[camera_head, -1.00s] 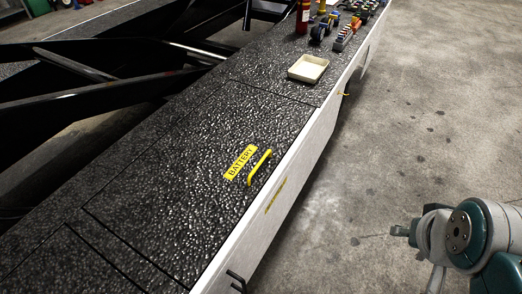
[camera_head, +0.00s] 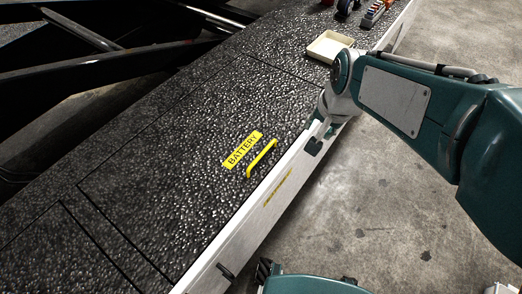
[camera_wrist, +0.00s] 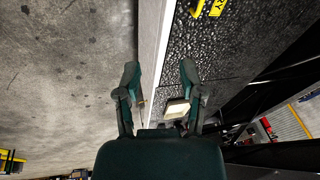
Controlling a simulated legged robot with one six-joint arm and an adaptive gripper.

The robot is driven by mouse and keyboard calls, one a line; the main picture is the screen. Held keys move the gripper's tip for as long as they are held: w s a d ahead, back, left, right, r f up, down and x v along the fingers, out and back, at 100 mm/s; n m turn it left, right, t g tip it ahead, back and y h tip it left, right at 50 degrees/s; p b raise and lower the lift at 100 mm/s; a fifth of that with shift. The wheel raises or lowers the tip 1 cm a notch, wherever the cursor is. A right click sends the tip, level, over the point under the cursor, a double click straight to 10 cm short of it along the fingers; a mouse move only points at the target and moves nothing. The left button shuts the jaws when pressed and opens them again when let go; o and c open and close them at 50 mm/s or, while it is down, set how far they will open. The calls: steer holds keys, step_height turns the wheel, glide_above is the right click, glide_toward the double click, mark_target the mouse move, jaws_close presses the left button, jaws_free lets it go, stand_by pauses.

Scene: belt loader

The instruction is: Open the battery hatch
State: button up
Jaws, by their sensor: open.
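The battery hatch (camera_head: 190,165) is a dark, rough panel flush in the loader's top deck, outlined by thin seams and closed. A yellow BATTERY label (camera_head: 242,150) lies on it beside a yellow handle (camera_head: 262,158) near the white side edge. In the wrist view the handle (camera_wrist: 218,8) shows at the top edge, cut off. My gripper (camera_head: 315,140) is just right of the handle, apart from it, over the white edge. In the wrist view my gripper (camera_wrist: 160,78) has its fingers spread, with nothing between them.
A cream tray (camera_head: 329,47) sits on the deck beyond the hatch, close to my arm. Black bars (camera_head: 100,75) rise left of the deck. The concrete floor (camera_head: 390,235) at right is mostly clear.

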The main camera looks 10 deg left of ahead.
steer(key=m+g, duration=0.2)
glide_toward(261, 154)
steer(key=f, duration=0.3)
steer(key=a+f, duration=0.1)
steer(key=f, duration=0.4)
steer(key=shift+w+a+f, duration=0.2)
steer(key=shift+w+f, duration=0.15)
steer(key=shift+f, duration=0.05)
steer(key=shift+c, duration=0.3)
jaws_close()
